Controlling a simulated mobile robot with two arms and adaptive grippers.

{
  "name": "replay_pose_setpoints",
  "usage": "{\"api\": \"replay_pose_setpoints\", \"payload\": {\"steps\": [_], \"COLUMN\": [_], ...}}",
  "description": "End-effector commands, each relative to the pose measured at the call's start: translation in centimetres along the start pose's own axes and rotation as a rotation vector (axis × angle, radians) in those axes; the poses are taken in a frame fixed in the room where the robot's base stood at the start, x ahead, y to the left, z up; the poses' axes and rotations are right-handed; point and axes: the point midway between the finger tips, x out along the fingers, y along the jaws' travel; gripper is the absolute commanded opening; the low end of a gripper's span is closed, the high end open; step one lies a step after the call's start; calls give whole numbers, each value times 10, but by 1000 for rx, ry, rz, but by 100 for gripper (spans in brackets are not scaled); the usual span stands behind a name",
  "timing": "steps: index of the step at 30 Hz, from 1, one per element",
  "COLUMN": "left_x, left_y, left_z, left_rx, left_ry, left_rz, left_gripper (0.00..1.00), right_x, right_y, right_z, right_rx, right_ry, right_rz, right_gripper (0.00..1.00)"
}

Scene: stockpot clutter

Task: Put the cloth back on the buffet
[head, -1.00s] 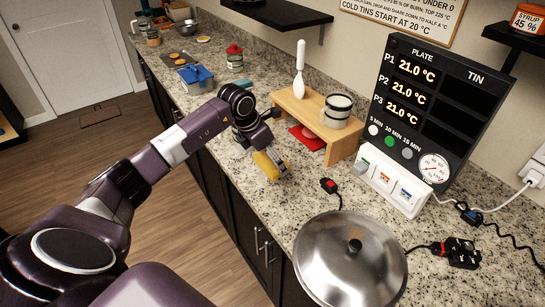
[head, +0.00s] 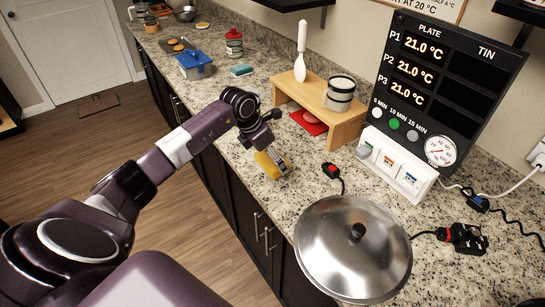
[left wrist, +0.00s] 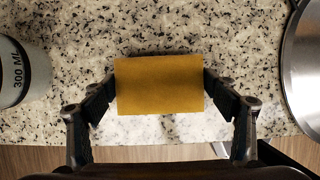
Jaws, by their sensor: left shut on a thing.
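A yellow folded cloth (head: 272,164) is in my left gripper (head: 265,152), over the front part of the speckled stone counter (head: 265,200), likely the buffet. In the left wrist view the cloth (left wrist: 159,84) sits between the two fingers, which touch its left and right sides. My left gripper is shut on it. The cloth is at or just above the counter top; I cannot tell if it touches. My right gripper is in neither view.
A lidded pot (head: 352,245) stands front right, with a red-button switch (head: 331,170) nearby. A display panel (head: 440,90) stands at right.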

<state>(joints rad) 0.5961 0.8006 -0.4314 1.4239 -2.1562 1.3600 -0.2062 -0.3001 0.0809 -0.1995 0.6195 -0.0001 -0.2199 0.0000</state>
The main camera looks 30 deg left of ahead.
Motion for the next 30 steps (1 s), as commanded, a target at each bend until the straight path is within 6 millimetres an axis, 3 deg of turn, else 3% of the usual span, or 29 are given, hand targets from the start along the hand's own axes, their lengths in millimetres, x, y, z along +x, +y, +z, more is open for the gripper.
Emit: {"api": "replay_pose_setpoints", "payload": {"steps": [23,24,30], "left_x": [11,10,10], "left_y": [0,0,0], "left_z": [-4,-4,-4], "left_rx": [0,0,0], "left_ry": [-1,-1,-1], "left_rz": [0,0,0], "left_gripper": [53,82,99], "right_x": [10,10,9], "right_y": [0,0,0], "right_z": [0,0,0], "right_rx": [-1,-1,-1], "right_ry": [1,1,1], "right_rz": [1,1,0], "right_gripper": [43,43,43]}}
